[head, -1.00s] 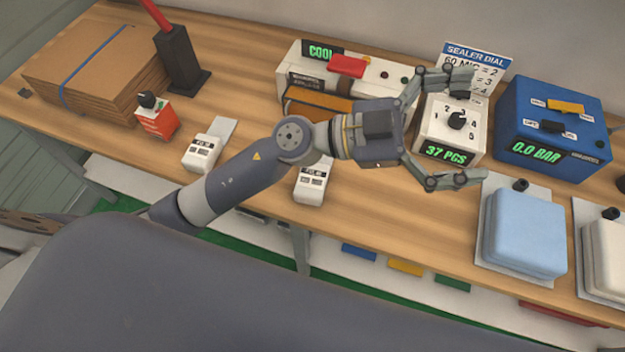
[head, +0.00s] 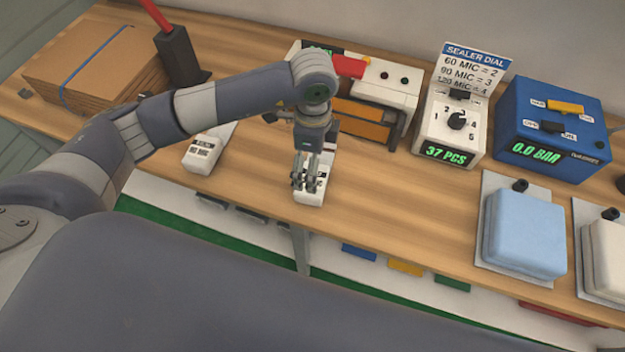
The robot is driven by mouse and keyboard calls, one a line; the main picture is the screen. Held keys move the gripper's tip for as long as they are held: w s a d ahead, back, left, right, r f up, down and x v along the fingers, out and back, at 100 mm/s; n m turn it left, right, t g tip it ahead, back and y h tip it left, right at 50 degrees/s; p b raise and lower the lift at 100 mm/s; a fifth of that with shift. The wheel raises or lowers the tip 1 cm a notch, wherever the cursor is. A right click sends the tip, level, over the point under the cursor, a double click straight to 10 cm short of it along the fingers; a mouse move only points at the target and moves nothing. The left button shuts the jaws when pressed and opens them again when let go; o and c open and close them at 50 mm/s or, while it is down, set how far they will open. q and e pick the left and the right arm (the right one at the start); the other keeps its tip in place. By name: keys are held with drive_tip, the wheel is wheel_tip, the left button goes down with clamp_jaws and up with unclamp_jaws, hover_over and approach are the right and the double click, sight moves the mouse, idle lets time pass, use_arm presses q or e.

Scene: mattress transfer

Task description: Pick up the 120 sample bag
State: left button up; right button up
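No "120" shows on either device, so I cannot tell which thing is the 120 sample bag. My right gripper is not in view.
Behind the gripper stands a sealer with orange bars (head: 362,122). A dial box (head: 450,125) with a "120 MIC = 4" card, a blue pressure box (head: 552,128) and a light blue pad (head: 525,232) are to the right. Flat cardboard (head: 95,65) lies far left.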

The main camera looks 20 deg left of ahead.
use_arm(q)
wheel_tip(320, 180, down, 4)
drive_tip(key=shift+f+p, duration=0.2)
drive_tip(key=shift+p, duration=0.2)
wheel_tip(320, 180, down, 5)
drive_tip(key=shift+w+a+r+p, duration=0.1)
drive_tip(key=shift+w+r+p, duration=0.05)
drive_tip(key=shift+p, duration=0.9)
drive_tip(key=shift+f, duration=0.35)
drive_tip(key=shift+c, duration=0.2)
drive_tip(key=c, duration=1)
